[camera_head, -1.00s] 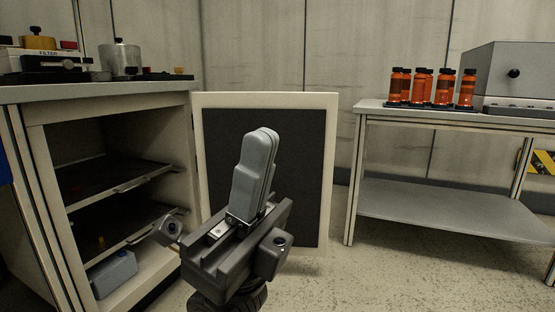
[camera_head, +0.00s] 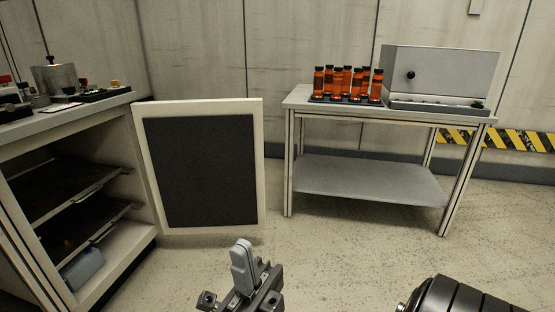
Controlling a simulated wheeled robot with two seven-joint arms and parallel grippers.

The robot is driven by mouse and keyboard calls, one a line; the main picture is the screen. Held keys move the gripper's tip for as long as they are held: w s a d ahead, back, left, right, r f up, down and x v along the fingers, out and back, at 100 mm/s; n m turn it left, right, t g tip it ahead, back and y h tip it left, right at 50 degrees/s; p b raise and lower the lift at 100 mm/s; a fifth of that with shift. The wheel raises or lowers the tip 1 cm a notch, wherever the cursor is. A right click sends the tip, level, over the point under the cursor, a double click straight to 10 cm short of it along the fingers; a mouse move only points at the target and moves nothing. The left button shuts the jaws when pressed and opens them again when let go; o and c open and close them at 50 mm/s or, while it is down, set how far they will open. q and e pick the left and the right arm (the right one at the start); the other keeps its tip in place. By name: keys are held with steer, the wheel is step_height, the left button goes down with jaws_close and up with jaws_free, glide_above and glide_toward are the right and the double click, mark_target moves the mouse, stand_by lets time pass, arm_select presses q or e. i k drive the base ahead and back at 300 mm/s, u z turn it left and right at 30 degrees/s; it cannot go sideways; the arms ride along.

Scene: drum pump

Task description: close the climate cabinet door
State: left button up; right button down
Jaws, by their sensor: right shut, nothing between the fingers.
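The climate cabinet (camera_head: 118,255) stands at the left with its front open and dark shelves inside. Its door (camera_head: 255,170), a cream frame around a dark panel, stands wide open, swung out to the right of the opening. My right gripper (camera_head: 241,252) is at the bottom middle, fingers shut and empty. In the picture it is below the door's lower edge and apart from it. My left gripper is not in view.
A metal table (camera_head: 370,180) with a lower shelf stands at the back right, holding orange bottles (camera_head: 346,86) and a grey box (camera_head: 440,75). A blue-grey container (camera_head: 82,268) sits in the cabinet's bottom.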

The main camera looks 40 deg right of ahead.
mark_target(204, 158)
steer(key=z, duration=1.9)
steer(key=i, duration=1.85)
steer(key=u, duration=1.55)
steer(key=i, duration=0.5)
steer(key=u, duration=0.15)
